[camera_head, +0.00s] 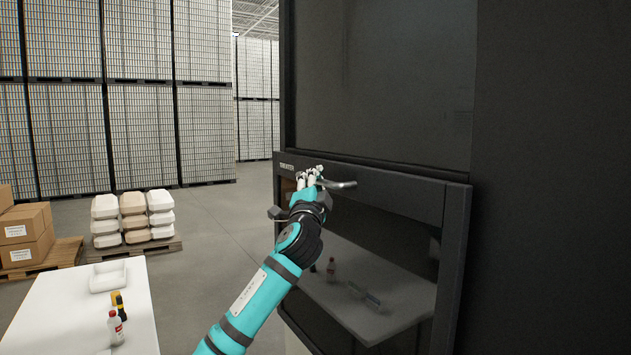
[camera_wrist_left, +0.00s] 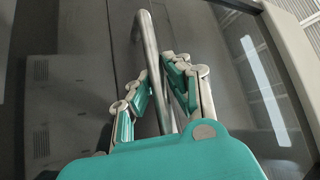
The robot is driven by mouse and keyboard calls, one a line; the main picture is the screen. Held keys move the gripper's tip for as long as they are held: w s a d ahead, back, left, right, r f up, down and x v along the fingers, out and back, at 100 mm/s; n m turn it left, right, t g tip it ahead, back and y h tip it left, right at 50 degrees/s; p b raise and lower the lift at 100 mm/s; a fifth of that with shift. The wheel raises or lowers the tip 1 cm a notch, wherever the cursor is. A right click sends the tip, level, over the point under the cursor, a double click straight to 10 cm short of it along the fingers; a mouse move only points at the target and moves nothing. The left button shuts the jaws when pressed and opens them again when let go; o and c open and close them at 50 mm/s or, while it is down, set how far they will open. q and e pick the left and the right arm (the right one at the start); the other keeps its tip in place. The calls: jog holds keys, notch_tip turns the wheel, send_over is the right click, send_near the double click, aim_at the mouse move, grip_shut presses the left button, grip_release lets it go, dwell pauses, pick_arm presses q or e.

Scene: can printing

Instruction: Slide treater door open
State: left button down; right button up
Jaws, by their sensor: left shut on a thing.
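The treater (camera_head: 550,180) is a tall dark cabinet on the right in the head view. Its lower front has a dark, glossy door (camera_head: 385,235) that mirrors a white table and a bottle. A curved metal handle (camera_head: 343,185) sticks out near the top left of this door. My left gripper (camera_head: 314,177) is at the handle, with its fingers closed around the bar. In the left wrist view, the grey bar of the handle (camera_wrist_left: 149,60) runs between the two fingers of the gripper (camera_wrist_left: 168,92). My right gripper is not in view.
A white table (camera_head: 85,320) stands at the lower left with a red-capped bottle (camera_head: 115,328), a dark-and-yellow bottle (camera_head: 120,305) and a white tray (camera_head: 108,276). Behind are stacked containers (camera_head: 133,218), cardboard boxes (camera_head: 27,235) and tall pallet stacks (camera_head: 140,120). Floor between them is clear.

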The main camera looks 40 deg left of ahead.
pick_arm(q)
notch_tip(320, 180, down, 38)
jog(key=b, duration=2.9)
jog(key=shift+r+b, duration=0.15)
jog(key=shift+b, duration=0.25)
jog(key=c, duration=1.3)
grip_release()
jog(key=shift+w, duration=0.1)
jog(key=v, duration=1.2)
jog(key=shift+d, duration=0.1)
